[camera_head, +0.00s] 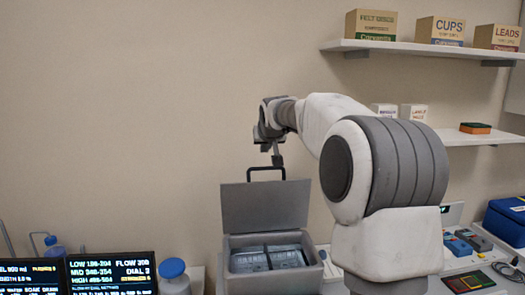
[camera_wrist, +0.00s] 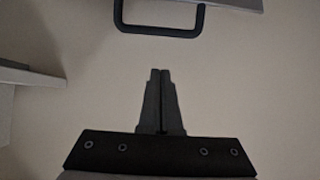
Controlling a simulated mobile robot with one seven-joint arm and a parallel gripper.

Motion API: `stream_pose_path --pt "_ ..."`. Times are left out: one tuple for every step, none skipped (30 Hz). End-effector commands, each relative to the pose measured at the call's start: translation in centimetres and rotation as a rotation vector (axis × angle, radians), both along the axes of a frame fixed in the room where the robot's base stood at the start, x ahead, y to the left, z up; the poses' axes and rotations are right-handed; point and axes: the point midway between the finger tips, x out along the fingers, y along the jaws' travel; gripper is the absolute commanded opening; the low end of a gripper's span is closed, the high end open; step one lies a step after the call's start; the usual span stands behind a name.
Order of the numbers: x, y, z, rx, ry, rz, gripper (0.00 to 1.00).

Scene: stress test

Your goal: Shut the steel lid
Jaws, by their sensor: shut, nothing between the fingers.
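The steel lid (camera_head: 265,205) stands upright, open, at the back of a grey box (camera_head: 229,272) in the head view. A black handle (camera_head: 266,169) is on the lid's top edge. The handle also shows at the top of the wrist view (camera_wrist: 158,32), with a strip of the lid (camera_wrist: 235,4) beside it. My gripper (camera_head: 276,153) is just above the handle in the head view; I cannot tell whether they touch there. In the wrist view my gripper (camera_wrist: 160,72) has its fingertips together, empty and apart from the handle.
Dark packs (camera_head: 268,258) lie inside the box. A blue-capped bottle (camera_head: 173,275) and display screens (camera_head: 110,272) stand to its left. Handheld devices (camera_head: 465,240) and a blue case (camera_head: 507,220) are at right. Wall shelves (camera_head: 425,49) with boxes are at upper right. The wall at left is bare.

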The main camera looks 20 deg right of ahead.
Motion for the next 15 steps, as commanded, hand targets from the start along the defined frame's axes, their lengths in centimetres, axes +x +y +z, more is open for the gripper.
stream_pose_path --pt "0.8 -0.1 -0.6 0.001 0.004 0.001 0.00" --pt "1.2 -0.2 -0.9 0.000 0.003 0.001 0.00" --pt "1.8 -0.3 -1.3 0.001 0.004 0.002 0.00" --pt "2.2 -0.4 -1.7 0.002 0.003 0.002 0.00" --pt "2.6 -0.5 -1.9 0.001 0.002 0.001 0.00" --pt "3.1 -0.6 -2.3 0.001 0.003 0.001 0.00" --pt "3.5 -0.7 -2.6 0.001 0.003 0.001 0.00" --pt "3.9 -0.8 -3.0 0.001 0.003 0.001 0.00" --pt "4.5 -0.9 -3.4 0.001 0.004 0.001 0.00" --pt "4.9 -1.0 -3.6 0.000 0.003 0.001 0.00" --pt "5.3 -1.0 -3.9 0.000 0.003 0.001 0.00" --pt "5.8 -1.1 -4.3 0.001 0.003 0.001 0.00" --pt "6.2 -1.2 -4.6 0.001 0.003 0.001 0.00" --pt "5.7 -1.1 -4.6 -0.001 0.000 0.001 0.00" --pt "5.1 -1.1 -4.6 -0.002 0.000 0.000 0.00"
